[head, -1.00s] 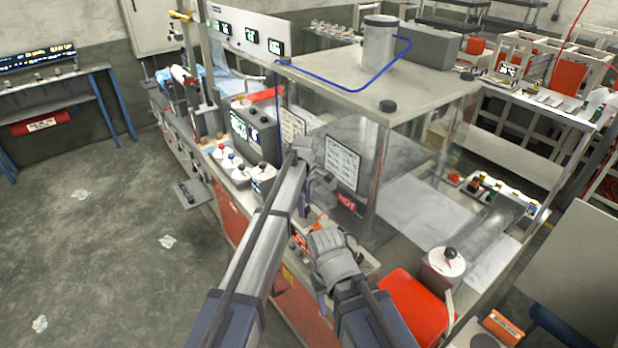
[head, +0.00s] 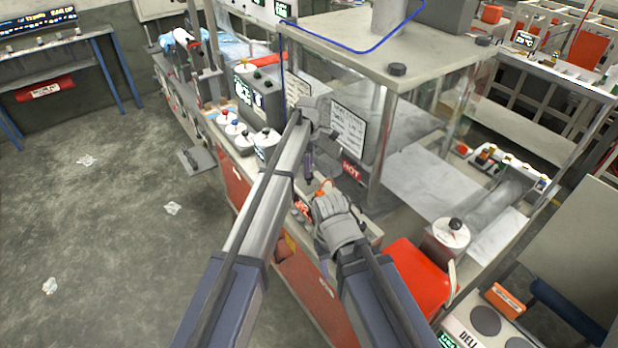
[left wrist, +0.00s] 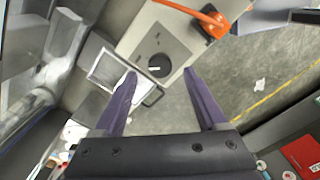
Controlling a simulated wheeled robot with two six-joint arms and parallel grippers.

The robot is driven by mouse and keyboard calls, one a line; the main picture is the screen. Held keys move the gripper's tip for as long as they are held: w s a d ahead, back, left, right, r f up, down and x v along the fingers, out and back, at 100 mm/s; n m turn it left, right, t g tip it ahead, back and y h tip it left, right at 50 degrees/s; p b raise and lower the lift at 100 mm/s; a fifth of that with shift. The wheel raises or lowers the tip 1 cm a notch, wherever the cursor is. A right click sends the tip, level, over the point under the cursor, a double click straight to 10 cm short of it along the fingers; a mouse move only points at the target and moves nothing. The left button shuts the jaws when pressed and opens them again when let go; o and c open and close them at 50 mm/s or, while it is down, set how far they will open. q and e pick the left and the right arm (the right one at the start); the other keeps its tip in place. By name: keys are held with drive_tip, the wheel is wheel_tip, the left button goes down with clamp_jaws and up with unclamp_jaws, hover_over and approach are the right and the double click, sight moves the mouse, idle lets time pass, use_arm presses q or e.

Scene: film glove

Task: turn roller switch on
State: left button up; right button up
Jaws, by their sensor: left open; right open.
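A round dark knob with a white mark (left wrist: 158,70) sits on a grey plate in the left wrist view. I take it for the roller switch, but no label is readable. It appears between the purple fingertips of my open left gripper (left wrist: 160,76); the distance to it is unclear. In the head view my left gripper (head: 309,176) points down in front of the glass-walled machine (head: 350,58). My right gripper (head: 325,192) is lower, near the machine's front; its fingers are mostly hidden. The knob cannot be made out in the head view.
An orange bar (left wrist: 203,16) lies close to the knob. A red seat-like piece (head: 415,275) and a white round-topped knob (head: 452,233) stand right of my right arm. A HOT sign (head: 352,171) is behind the grippers. Open floor (head: 110,240) lies left.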

use_arm(q)
wheel_tip(320, 180, down, 4)
drive_tip(key=shift+r+b, duration=0.25)
drive_tip(key=shift+b, duration=1)
use_arm(e)
wheel_tip(320, 180, down, 4)
drive_tip(key=shift+r, duration=0.25)
use_arm(q)
drive_tip(key=shift+r, duration=0.1)
clamp_jaws()
